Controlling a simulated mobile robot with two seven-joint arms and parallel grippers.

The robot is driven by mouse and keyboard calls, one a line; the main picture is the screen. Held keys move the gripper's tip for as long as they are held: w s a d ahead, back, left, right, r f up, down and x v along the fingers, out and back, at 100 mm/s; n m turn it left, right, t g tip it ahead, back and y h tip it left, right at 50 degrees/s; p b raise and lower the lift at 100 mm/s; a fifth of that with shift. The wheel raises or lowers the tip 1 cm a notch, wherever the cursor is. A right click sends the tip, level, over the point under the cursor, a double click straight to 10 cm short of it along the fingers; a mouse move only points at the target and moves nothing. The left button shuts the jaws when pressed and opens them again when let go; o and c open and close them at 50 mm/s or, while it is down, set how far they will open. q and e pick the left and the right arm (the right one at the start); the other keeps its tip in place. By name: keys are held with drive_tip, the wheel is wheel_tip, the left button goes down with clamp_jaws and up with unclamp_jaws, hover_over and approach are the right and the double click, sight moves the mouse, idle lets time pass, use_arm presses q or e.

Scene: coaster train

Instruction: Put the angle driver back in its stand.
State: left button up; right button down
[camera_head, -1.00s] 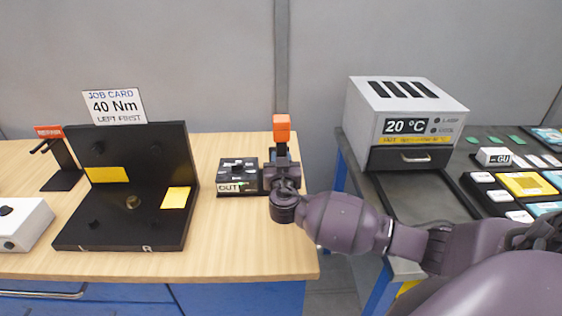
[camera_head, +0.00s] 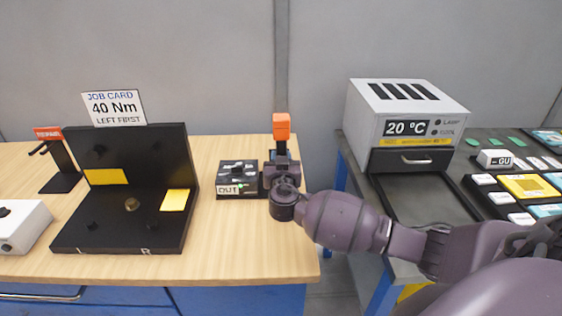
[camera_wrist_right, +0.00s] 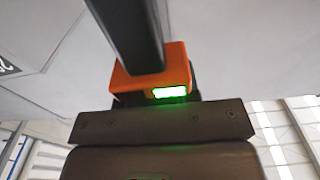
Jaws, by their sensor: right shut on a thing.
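The angle driver shows as an orange block (camera_head: 281,127) standing up above my right gripper (camera_head: 282,160). In the right wrist view the orange block (camera_wrist_right: 150,75) has a lit green display and a dark shaft running up from it. My right gripper is shut on the driver, over the right end of the wooden bench; its fingertips are mostly hidden by my wrist. A black stand with a red label (camera_head: 48,133) and a short arm stands at the bench's left. I cannot tell whether it is the driver's stand. My left gripper is out of view.
A black box marked OUT (camera_head: 237,190) sits just left of my right gripper. A black angled fixture (camera_head: 180,150) with a job card (camera_head: 113,107) stands further left. A grey 20 °C unit (camera_head: 405,120) is on the right bench, beyond a gap.

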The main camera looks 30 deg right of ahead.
use_arm(q)
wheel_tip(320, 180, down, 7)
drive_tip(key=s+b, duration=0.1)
drive_tip(key=b, duration=0.4)
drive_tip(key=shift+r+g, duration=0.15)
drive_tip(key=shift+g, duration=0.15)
use_arm(e)
drive_tip(key=x, duration=0.8)
drive_tip(key=shift+w+d, duration=0.2)
drive_tip(key=shift+w, duration=0.15)
idle(2.4)
use_arm(q)
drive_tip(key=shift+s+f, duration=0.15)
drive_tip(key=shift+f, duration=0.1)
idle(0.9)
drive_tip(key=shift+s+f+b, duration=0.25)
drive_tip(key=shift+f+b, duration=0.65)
drive_tip(key=shift+b, duration=0.05)
use_arm(e)
drive_tip(key=shift+f, duration=0.85)
